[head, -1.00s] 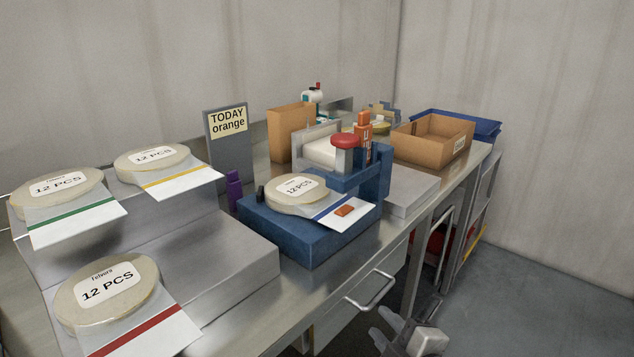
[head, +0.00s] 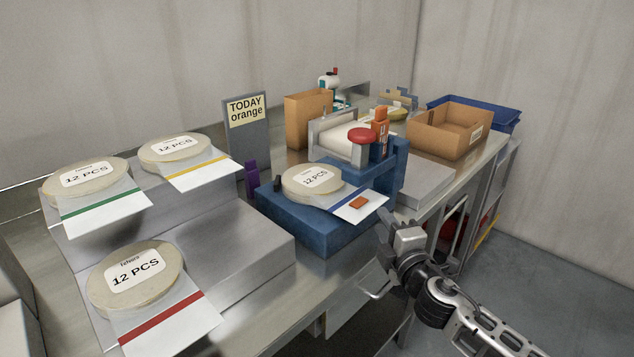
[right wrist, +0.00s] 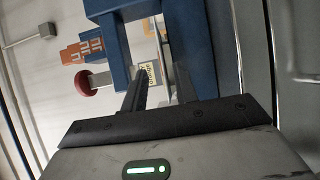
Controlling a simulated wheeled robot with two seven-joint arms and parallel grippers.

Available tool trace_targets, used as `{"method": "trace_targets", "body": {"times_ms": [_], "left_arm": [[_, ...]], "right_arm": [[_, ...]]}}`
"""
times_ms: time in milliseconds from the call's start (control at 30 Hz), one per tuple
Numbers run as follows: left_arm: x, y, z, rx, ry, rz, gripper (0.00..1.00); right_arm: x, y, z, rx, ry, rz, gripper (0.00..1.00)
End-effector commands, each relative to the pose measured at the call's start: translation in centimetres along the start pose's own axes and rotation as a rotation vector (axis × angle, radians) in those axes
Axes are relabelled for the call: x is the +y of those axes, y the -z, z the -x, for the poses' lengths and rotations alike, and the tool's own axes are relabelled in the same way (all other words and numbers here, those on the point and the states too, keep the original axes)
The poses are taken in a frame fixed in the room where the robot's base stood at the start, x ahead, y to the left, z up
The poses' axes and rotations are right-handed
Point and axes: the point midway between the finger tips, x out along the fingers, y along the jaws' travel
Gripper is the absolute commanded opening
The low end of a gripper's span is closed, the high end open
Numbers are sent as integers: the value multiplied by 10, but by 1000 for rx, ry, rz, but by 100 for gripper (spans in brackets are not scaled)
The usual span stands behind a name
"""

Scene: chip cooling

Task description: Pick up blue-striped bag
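The blue-striped bag (head: 312,181) lies on a dark blue stand (head: 310,236) on the metal counter. It has a round body with a "12 PCS" label and a white flap with a blue stripe and an orange sticker (head: 358,203). My right gripper (head: 383,230) is apart from the bag, just to the right of the stand, near the counter's front edge. In the right wrist view its two fingers (right wrist: 160,85) stand apart with nothing seen between them, and blue structure is ahead. My left gripper is not in view.
Bags with green (head: 88,182), yellow (head: 176,149) and red (head: 137,278) stripes lie on metal steps at left. A "TODAY orange" sign (head: 246,120) stands behind. A red-knobbed device (head: 361,136) and cardboard box (head: 450,130) are farther right.

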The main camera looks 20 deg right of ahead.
Motion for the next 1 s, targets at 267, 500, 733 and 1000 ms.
{"method": "trace_targets", "body": {"times_ms": [267, 500, 733, 1000], "left_arm": [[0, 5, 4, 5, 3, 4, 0], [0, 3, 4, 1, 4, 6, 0], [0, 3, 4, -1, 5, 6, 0], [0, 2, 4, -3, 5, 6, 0]], "right_arm": [[-1, 6, -40, -1, -1, 0, 29], [-3, 7, -46, 1, 0, -1, 29], [-3, 7, -46, 1, 1, -1, 0], [-1, 7, -46, 1, -2, -2, 0]]}}
